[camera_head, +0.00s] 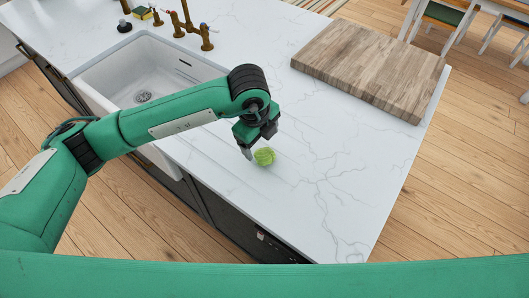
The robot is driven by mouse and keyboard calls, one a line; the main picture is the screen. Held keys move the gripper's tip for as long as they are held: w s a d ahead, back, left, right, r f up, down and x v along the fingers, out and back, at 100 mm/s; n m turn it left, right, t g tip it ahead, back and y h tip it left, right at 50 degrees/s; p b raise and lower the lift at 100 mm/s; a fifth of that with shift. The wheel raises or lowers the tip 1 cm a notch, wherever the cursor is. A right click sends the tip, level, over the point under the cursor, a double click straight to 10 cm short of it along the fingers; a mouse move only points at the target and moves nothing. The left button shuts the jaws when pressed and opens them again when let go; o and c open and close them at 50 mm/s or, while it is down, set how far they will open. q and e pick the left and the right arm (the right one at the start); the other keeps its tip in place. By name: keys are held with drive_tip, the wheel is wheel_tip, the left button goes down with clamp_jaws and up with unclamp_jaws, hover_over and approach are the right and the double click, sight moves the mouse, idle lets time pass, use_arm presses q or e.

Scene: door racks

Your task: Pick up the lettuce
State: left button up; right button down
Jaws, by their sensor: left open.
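The lettuce (264,156) is a small round green head on the white marble counter, right of the sink. My left gripper (256,152) is open and points down at the lettuce, with one fingertip at its left side. The other finger is partly hidden, and I cannot tell whether either finger touches the lettuce. My right gripper is not in view.
A white sink (150,75) is set into the counter (330,190) at the left, with a brass faucet (188,22) behind it. A thick wooden cutting board (370,65) lies at the back right. The counter around the lettuce is clear.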

sight(264, 152)
use_arm(q)
drive_tip(key=f, duration=0.3)
drive_tip(key=shift+w+d+p, duration=0.15)
drive_tip(key=shift+w+p, duration=0.05)
drive_tip(key=shift+p, duration=0.1)
drive_tip(key=shift+w+f+p, duration=0.1)
drive_tip(key=shift+f+p, duration=0.35)
drive_tip(key=shift+f, duration=0.05)
drive_tip(key=f, duration=0.1)
drive_tip(key=f+p, duration=0.2)
drive_tip(key=f, duration=0.1)
drive_tip(key=shift+w+d, duration=0.25)
drive_tip(key=shift+f, duration=0.25)
drive_tip(key=c, duration=1)
drive_tip(key=shift+c, duration=0.2)
drive_tip(key=shift+r, duration=0.1)
